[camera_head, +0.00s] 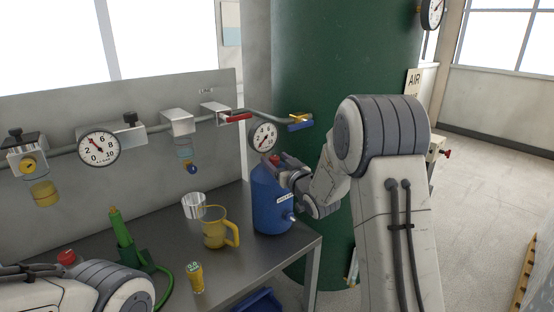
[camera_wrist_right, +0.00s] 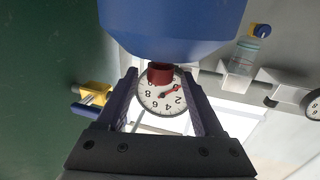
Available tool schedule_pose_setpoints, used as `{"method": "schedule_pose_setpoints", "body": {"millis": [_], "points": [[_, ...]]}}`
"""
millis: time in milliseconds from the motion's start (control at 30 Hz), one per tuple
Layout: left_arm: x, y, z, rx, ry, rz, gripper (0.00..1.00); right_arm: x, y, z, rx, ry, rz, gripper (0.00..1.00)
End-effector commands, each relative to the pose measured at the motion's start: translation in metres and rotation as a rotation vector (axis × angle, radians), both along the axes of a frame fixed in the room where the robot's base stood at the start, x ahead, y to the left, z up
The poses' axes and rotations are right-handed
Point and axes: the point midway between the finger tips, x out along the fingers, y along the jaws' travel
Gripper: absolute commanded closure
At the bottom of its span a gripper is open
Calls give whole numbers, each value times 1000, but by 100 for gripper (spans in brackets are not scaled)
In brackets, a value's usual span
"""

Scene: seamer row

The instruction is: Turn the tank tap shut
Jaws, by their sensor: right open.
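The tap at the green tank (camera_head: 345,70) has a yellow body and a blue lever (camera_head: 300,126), at the end of the grey pipe. It also shows in the wrist view (camera_wrist_right: 94,90), left of my right gripper (camera_wrist_right: 158,78). My right gripper (camera_head: 277,168) is open, below and left of the tap in the head view, apart from it. It is at the top of a blue jug (camera_head: 271,205). The jug's red cap (camera_wrist_right: 160,73) appears between the open fingers; I cannot tell whether they touch it. My left gripper is out of view; only its arm shows at lower left.
A red-levered tap (camera_head: 234,116) sits on the same pipe, left of the blue one. A round gauge (camera_head: 263,137) hangs just below. The bench (camera_head: 240,268) holds a yellow jug (camera_head: 216,228), a clear beaker (camera_head: 193,205) and a green tool (camera_head: 122,235).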

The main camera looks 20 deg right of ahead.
Motion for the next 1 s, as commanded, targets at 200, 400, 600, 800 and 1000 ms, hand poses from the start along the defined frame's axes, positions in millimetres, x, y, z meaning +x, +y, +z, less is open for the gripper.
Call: {"method": "schedule_pose_setpoints", "body": {"millis": [200,400,600,800,1000], "points": [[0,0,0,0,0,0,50,0,0,0,0,0,0,31],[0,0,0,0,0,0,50,0,0,0,0,0,-1,100],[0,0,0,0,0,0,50,0,-1,0,0,-1,6,100],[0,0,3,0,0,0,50,0,-3,1,-2,-2,61,100],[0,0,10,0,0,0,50,1,-6,2,-2,-1,190,100]]}}
